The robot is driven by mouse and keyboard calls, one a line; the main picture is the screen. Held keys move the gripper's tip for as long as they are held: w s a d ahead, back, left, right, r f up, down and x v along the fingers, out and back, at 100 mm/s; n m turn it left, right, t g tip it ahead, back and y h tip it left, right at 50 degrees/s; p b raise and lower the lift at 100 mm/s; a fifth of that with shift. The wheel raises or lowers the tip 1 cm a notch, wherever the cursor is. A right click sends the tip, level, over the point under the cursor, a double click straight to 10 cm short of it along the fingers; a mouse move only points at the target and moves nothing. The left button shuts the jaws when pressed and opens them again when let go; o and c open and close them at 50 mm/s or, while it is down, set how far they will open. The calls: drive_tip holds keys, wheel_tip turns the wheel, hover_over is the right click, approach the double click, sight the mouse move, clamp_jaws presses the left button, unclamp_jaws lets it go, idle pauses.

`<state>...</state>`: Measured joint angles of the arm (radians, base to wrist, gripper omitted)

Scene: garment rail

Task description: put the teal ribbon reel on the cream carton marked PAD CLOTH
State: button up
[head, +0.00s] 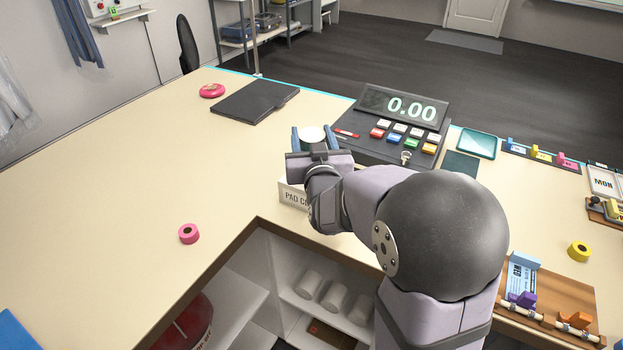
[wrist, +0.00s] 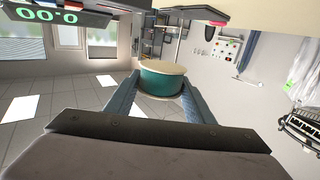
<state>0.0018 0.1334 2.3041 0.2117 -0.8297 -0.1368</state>
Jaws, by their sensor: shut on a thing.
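My gripper (head: 313,138) is shut on the teal ribbon reel, with one blue-grey finger on each side of it. In the head view only the reel's pale round face (head: 312,134) shows clearly. In the wrist view the reel (wrist: 160,83) shows its teal band between two cream flanges, between the fingertips (wrist: 160,88). The cream carton marked PAD CLOTH (head: 294,195) stands on the counter close to the inner edge, below and on the near side of the reel in the head view. My gripper and wrist hide much of the carton, so the gap between reel and carton cannot be told.
A till with a 0.00 display (head: 402,106) stands just behind my gripper. A dark folder (head: 255,101) and a pink round item (head: 212,90) lie further left. A pink roll (head: 188,233) lies near the inner edge. The left counter (head: 120,190) is mostly clear.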

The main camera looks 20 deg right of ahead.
drive_tip(key=shift+f+p, duration=0.35)
drive_tip(key=shift+f, duration=4.65)
drive_tip(key=shift+f, duration=0.2)
drive_tip(key=o, duration=1.1)
drive_tip(key=shift+c, duration=0.2)
drive_tip(key=shift+r, duration=0.1)
drive_tip(key=shift+r, duration=0.2)
drive_tip(key=s, duration=0.1)
drive_tip(key=s+b, duration=0.1)
drive_tip(key=s, duration=0.1)
drive_tip(key=s+a, duration=0.1)
drive_tip(key=s, duration=0.1)
drive_tip(key=shift+b, duration=0.35)
wheel_tip(320, 180, up, 6)
drive_tip(key=shift+d+f, duration=0.1)
drive_tip(key=shift+f, duration=0.05)
drive_tip(key=shift+r, duration=0.7)
